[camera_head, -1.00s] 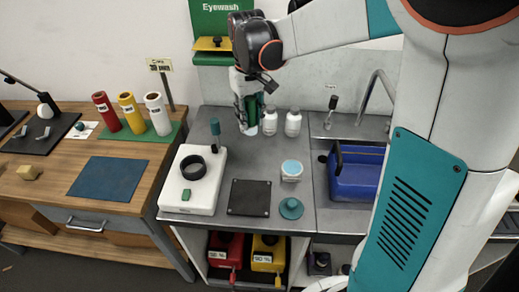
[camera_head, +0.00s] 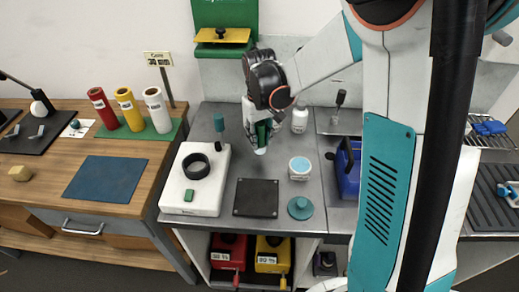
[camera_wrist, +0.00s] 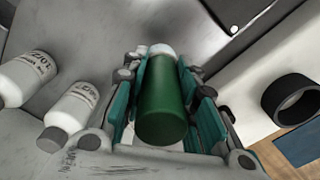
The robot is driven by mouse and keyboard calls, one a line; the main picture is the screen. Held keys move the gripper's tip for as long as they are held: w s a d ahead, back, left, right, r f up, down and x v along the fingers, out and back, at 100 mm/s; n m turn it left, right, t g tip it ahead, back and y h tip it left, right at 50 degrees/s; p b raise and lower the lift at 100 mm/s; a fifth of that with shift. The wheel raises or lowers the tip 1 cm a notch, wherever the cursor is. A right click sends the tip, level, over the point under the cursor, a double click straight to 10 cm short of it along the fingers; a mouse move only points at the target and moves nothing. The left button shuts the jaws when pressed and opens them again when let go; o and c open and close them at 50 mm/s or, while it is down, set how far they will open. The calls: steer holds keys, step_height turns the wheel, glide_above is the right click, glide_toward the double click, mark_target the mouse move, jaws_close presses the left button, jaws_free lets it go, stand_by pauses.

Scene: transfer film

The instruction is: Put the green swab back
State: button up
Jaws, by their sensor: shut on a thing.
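The green swab (camera_wrist: 163,105) is a thick green cylinder with a white end. My gripper (camera_wrist: 165,90) is shut on it, with teal-lined fingers on both sides in the wrist view. In the head view my gripper (camera_head: 259,128) hangs over the grey bench, and the swab (camera_head: 262,131) shows only partly between the fingers. Its white end points down, and I cannot tell its exact height above the bench. On the green mat (camera_head: 160,135) at the left stand a red tube (camera_head: 104,112), a yellow tube (camera_head: 130,112) and a white tube (camera_head: 157,111).
A white device (camera_head: 204,203) with a black ring (camera_head: 195,167) is left of my gripper. A black plate (camera_head: 256,198), a blue-topped jar (camera_head: 299,168) and a teal disc (camera_head: 300,207) lie nearer. A white bottle (camera_head: 299,120) stands behind; the wrist view shows two.

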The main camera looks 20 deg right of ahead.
mark_target(260, 122)
steer(key=shift+f+b, duration=0.6)
steer(key=shift+f, duration=1.65)
steer(key=shift+f, duration=0.1)
steer(key=o, duration=1)
step_height(260, 122, up, 12)
steer(key=p, duration=0.3)
steer(key=shift+f, duration=0.2)
steer(key=shift+s+r, duration=0.2)
steer(key=shift+r, duration=0.3)
steer(key=s+r+t, duration=0.2)
steer(key=s, duration=0.4)
steer(key=s+r+m+t, duration=0.1)
steer(key=s+r+t, duration=0.1)
steer(key=s, duration=0.5)
steer(key=s+r+t, duration=0.3)
steer(key=s+r, duration=0.1)
steer(key=s, duration=0.3)
steer(key=shift+s+r, duration=0.25)
